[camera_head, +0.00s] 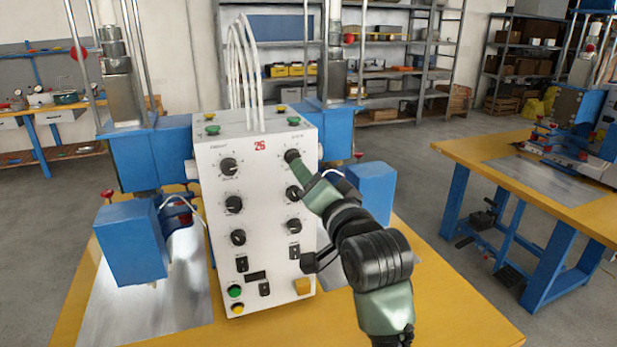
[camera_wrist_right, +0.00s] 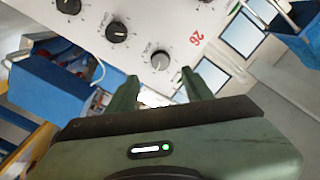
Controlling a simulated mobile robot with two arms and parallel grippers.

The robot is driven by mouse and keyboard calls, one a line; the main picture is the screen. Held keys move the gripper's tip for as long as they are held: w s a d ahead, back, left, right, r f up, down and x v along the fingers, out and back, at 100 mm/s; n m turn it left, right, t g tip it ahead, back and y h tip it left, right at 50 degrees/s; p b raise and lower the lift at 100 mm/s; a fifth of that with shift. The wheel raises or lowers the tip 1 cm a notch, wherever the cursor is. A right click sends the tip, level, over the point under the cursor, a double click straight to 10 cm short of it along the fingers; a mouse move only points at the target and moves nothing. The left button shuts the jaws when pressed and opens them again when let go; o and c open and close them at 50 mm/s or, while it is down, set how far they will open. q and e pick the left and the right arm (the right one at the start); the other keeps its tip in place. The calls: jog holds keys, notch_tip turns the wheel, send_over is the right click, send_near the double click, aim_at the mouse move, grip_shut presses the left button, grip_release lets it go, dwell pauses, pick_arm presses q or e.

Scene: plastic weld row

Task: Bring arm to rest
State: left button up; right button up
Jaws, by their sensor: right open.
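My right arm reaches in from the lower right of the head view to the white control box (camera_head: 228,185) marked with a red 26. My right gripper (camera_head: 298,166) is at the box's upper right knob (camera_head: 292,155) and partly hides the front face there. In the right wrist view my right gripper (camera_wrist_right: 161,88) is open, its two green fingers apart with nothing between them. My left gripper is not in view.
Blue machine heads stand on both sides of the box, the left one (camera_head: 131,243) over a metal plate (camera_head: 180,312). White hoses (camera_head: 243,70) rise from the box top. A yellow-topped bench (camera_head: 500,180) stands at the right, with open grey floor (camera_head: 425,235) between.

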jog(key=s+d+f+n+g+h, duration=0.1)
jog(key=s+d+f+g, duration=0.15)
jog(key=f, duration=0.55)
jog(key=s+d+f+n+g+h, duration=0.1)
jog(key=s+d+f, duration=0.25)
jog(key=f, duration=0.45)
jog(key=s+d+f+n+g+h, duration=0.1)
jog(key=s+d+f+g, duration=0.2)
jog(key=f, duration=0.6)
jog(key=s+d+f+n+g+h, duration=0.1)
jog(key=s+d+f+n+g, duration=0.15)
jog(key=s+f, duration=0.45)
jog(key=s+d+f+n+g+h, duration=0.1)
jog(key=s+d+f+g, duration=0.15)
jog(key=s, duration=0.95)
jog(key=s+d+f+n+g, duration=0.1)
jog(key=s+d+f+g, duration=0.1)
jog(key=s+d+f, duration=0.5)
jog(key=s+a+f+g, duration=0.1)
jog(key=s+a+f, duration=0.1)
jog(key=f, duration=1.1)
jog(key=s+a+f+g, duration=0.1)
jog(key=s+f, duration=0.1)
jog(key=f, duration=1.1)
jog(key=s+d+f, duration=0.2)
jog(key=s+f, duration=1.3)
jog(key=s, duration=0.1)
jog(key=shift+s+d+n+g+h, duration=0.15)
jog(key=shift+d+n+g+h, duration=0.15)
jog(key=shift+d+n+g, duration=0.05)
